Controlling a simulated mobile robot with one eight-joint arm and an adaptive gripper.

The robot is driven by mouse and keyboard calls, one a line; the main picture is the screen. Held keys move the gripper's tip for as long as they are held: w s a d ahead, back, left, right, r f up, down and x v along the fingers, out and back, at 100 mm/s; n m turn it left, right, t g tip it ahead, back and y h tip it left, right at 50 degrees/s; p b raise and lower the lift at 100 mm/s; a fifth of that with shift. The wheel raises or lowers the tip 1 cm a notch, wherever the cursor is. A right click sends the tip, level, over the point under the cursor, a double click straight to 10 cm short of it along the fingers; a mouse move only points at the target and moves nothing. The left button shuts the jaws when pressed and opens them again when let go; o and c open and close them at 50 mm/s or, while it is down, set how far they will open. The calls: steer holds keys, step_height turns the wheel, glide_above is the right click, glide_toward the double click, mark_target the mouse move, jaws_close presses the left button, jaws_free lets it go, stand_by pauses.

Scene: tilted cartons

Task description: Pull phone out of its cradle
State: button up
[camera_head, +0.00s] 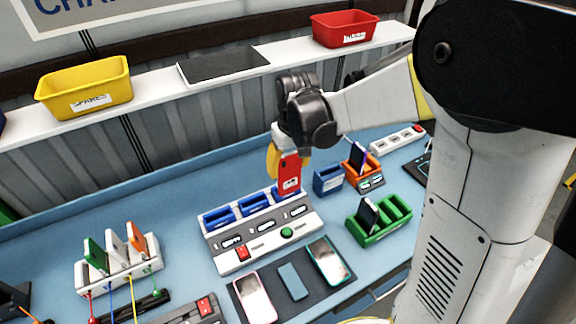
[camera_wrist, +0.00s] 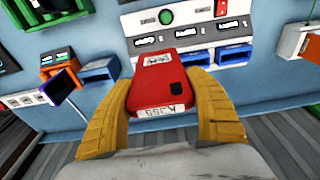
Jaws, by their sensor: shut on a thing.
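A red phone (camera_head: 289,172) with a white label is upright between the yellow fingers of my gripper (camera_head: 288,158). In the wrist view the red phone (camera_wrist: 152,95) fills the space between the fingers (camera_wrist: 160,80), which are shut on its sides. The phone's lower end is at the rightmost blue cradle (camera_head: 285,195) of a grey charging station (camera_head: 262,250). I cannot tell whether that end is still inside the cradle or just above it. In the wrist view the phone hides that cradle. The other two blue cradles (camera_head: 218,217) (camera_head: 252,207) look empty.
A separate blue holder (camera_head: 328,181) and an orange stand (camera_head: 361,175) with a phone are right of the station. A green rack (camera_head: 380,226) holds a dark phone. Several phones lie on a dark mat (camera_head: 308,298) in front. A white rack (camera_head: 118,276) stands left.

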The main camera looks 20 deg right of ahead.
mark_target(288, 153)
steer(key=shift+r+p, duration=2.6)
steer(key=shift+r, duration=1.2)
